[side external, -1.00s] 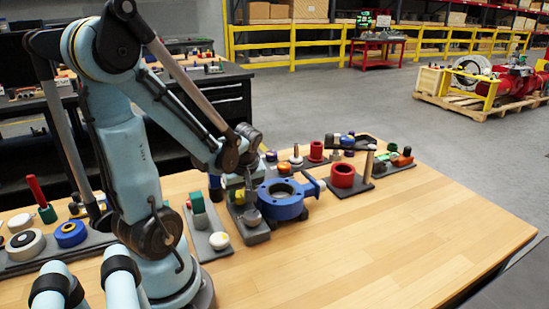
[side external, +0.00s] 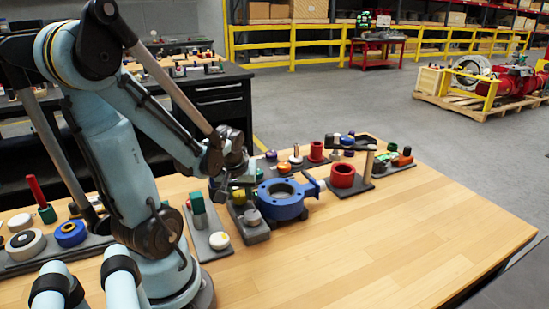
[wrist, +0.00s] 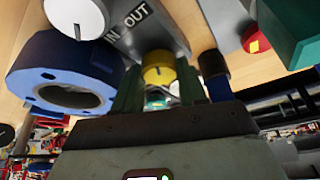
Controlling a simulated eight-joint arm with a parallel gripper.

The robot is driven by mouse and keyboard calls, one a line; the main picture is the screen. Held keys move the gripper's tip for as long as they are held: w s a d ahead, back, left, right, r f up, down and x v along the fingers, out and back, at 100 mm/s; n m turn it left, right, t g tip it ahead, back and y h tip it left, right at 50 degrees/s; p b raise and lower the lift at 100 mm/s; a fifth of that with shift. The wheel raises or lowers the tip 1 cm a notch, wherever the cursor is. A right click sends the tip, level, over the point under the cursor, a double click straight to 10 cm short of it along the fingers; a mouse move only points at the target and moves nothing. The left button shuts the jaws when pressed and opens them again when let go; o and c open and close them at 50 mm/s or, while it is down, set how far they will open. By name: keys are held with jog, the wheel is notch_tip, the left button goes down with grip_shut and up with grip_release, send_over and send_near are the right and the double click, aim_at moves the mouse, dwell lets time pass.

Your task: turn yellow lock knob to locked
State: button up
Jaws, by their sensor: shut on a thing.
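The yellow lock knob (wrist: 158,70) sits on a grey plate (wrist: 150,35), with a dark mark on its round face. My gripper (wrist: 160,86) has its two dark green fingers on either side of the knob, shut on it. In the side external view the yellow knob (side external: 239,197) is small and partly covered by my gripper (side external: 228,190). A white dial (wrist: 74,14) is on the same plate near the lettering IN and OUT. The lock position cannot be read from these frames.
A blue flanged ring (side external: 282,207) stands just right of the plate. A blue post with a black cap (wrist: 219,85) is close beside my right finger. A red ring (side external: 343,175) and several small parts lie farther right. The front of the wooden table (side external: 370,240) is clear.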

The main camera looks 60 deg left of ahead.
jog(key=m+t, duration=0.1)
jog(key=m, duration=0.2)
jog(key=m+t+h, duration=0.1)
jog(key=m, duration=0.2)
jog(key=shift+s+a+h, duration=0.15)
jog(key=shift+a+h, duration=0.05)
jog(key=shift+h, duration=0.1)
jog(key=m+h, duration=0.1)
jog(key=m, duration=0.2)
jog(key=m+h, duration=0.1)
jog(key=m, duration=0.2)
jog(key=shift+a+m, duration=0.1)
jog(key=shift+m, duration=0.2)
jog(key=o, duration=0.8)
jog(key=shift+r, duration=0.1)
jog(key=shift+s+r, duration=0.3)
jog(key=shift+r, duration=0.25)
jog(key=shift+w+r+v, duration=0.15)
jog(key=shift+w+v, duration=0.2)
jog(key=shift+v, duration=1.35)
jog(key=shift+w+r+v, duration=0.1)
jog(key=shift+w+v, duration=0.25)
jog(key=shift+v, duration=1.3)
jog(key=shift+w+r+v, duration=0.15)
jog(key=shift+w+v, duration=0.25)
jog(key=shift+v, duration=1.3)
